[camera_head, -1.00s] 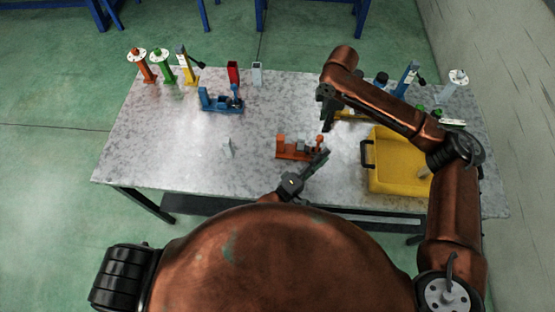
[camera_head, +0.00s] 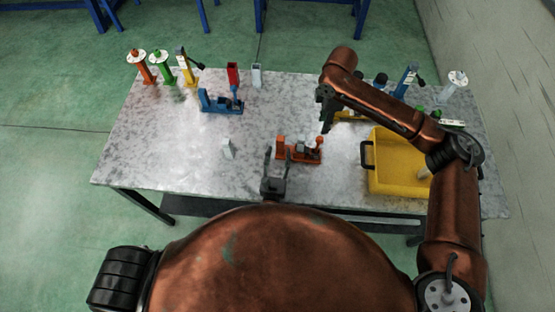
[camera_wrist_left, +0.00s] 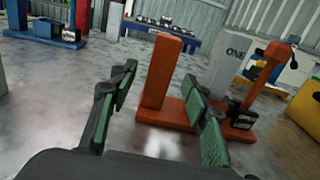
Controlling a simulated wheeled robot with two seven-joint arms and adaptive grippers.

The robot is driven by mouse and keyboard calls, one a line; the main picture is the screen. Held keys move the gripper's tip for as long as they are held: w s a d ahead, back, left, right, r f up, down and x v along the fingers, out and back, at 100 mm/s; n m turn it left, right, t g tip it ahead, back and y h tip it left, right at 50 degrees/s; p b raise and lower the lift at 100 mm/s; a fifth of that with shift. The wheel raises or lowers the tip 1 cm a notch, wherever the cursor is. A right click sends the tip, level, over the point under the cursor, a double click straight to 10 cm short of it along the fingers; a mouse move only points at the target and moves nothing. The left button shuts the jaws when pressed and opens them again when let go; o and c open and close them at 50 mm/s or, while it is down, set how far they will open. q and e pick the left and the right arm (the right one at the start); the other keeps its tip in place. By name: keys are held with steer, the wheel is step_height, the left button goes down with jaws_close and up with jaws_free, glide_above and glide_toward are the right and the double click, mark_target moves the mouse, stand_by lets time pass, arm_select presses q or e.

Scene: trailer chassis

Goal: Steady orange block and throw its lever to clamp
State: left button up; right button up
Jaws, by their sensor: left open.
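The orange block (camera_head: 282,148) lies near the front middle of the table, with an upright post at its left end and a grey piece in its middle. Its orange lever (camera_head: 319,143) stands up at the right end. In the left wrist view the block's post (camera_wrist_left: 162,70) and lever (camera_wrist_left: 268,68) rise from a low base, with a grey piece marked "ONE" (camera_wrist_left: 228,66) between them. My left gripper (camera_head: 275,158) is open and empty at the block's front left. The right finger overlaps the base in the wrist view; contact is unclear. My right gripper (camera_head: 326,108) hangs behind the block; its jaws are unclear.
A yellow bin (camera_head: 392,182) stands right of the block. Colored posts stand along the back edge. The front left of the table is clear.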

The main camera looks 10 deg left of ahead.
mark_target(280, 148)
arm_select(q)
steer(key=shift+w, duration=2.45)
steer(key=shift+c, duration=0.5)
jaws_close()
